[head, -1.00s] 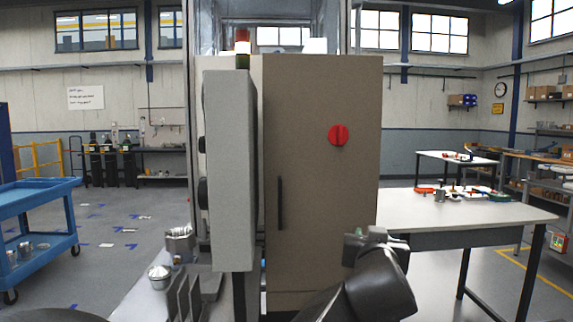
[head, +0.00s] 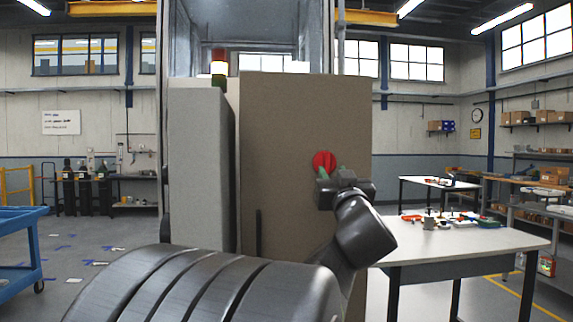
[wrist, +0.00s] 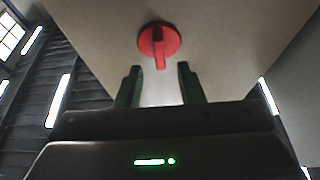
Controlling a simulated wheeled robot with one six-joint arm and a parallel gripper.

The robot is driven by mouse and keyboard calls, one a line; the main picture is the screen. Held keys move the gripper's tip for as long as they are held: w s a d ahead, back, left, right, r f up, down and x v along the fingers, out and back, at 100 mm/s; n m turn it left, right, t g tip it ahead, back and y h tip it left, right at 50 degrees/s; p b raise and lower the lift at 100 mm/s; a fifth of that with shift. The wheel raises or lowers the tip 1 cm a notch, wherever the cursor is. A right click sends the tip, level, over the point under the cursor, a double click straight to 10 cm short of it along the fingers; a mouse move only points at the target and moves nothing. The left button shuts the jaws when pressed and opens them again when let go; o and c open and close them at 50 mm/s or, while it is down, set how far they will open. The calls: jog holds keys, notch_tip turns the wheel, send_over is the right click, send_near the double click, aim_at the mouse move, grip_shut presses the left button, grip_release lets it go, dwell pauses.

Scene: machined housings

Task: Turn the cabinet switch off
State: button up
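The red rotary switch (head: 323,161) sits on the upper right of the brown cabinet door (head: 285,130). In the wrist view the switch (wrist: 159,42) is a red disc with a raised bar handle that runs up and down. My gripper (head: 330,174) is in front of the door just below the switch, overlapping its lower edge in the head view. In the wrist view my gripper (wrist: 160,72) has two green fingers spread apart with nothing between them. The switch handle lies just beyond the fingertips, roughly centred between them, and appears apart from them.
A grey panel (head: 202,165) stands left of the brown door. A black vertical door handle (head: 258,232) is low on the door's left side. A white table (head: 470,245) with small parts stands to the right. A blue cart (head: 20,250) is at the far left.

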aim_at(328, 163)
jog(key=shift+x, duration=2.35)
grip_shut()
